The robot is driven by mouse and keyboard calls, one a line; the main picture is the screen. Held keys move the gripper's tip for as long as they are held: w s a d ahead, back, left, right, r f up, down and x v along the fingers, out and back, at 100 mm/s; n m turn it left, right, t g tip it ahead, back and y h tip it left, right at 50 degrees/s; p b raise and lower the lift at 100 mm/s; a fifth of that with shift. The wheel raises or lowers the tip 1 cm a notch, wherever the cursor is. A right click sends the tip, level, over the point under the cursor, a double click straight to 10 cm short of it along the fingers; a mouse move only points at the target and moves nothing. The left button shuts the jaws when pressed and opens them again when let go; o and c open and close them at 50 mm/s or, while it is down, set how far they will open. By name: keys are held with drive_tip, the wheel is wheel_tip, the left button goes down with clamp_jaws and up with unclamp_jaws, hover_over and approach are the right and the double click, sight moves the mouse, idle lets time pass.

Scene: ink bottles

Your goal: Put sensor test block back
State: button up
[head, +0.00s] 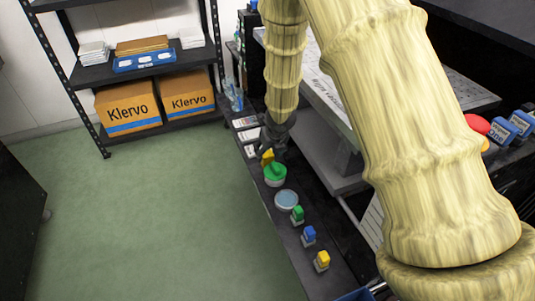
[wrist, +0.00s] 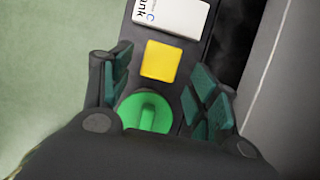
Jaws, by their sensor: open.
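My gripper (head: 272,148) points down over the narrow dark shelf and is open. In the wrist view its two dark green finger pads (wrist: 160,85) stand apart, with nothing gripped between them. A yellow square block (wrist: 160,62) lies ahead between the fingertips; it also shows in the head view (head: 267,156), beside the gripper. A green round lid with a raised bar (wrist: 147,110) lies nearer the palm, partly hidden by the gripper; it also shows in the head view (head: 275,174). No label names the sensor test block, so I cannot tell which block it is.
A round pale-blue-topped tub (head: 286,200) and small green (head: 297,215), blue (head: 308,236) and yellow (head: 321,261) capped items line the shelf toward the front. A white labelled box (wrist: 172,16) lies past the yellow block. Grey equipment (head: 335,150) borders the right. Green floor is clear at left.

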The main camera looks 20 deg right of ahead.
drive_tip(key=p+v, duration=0.1)
drive_tip(key=v, duration=0.5)
drive_tip(key=shift+r, duration=0.2)
drive_tip(key=shift+s, duration=0.1)
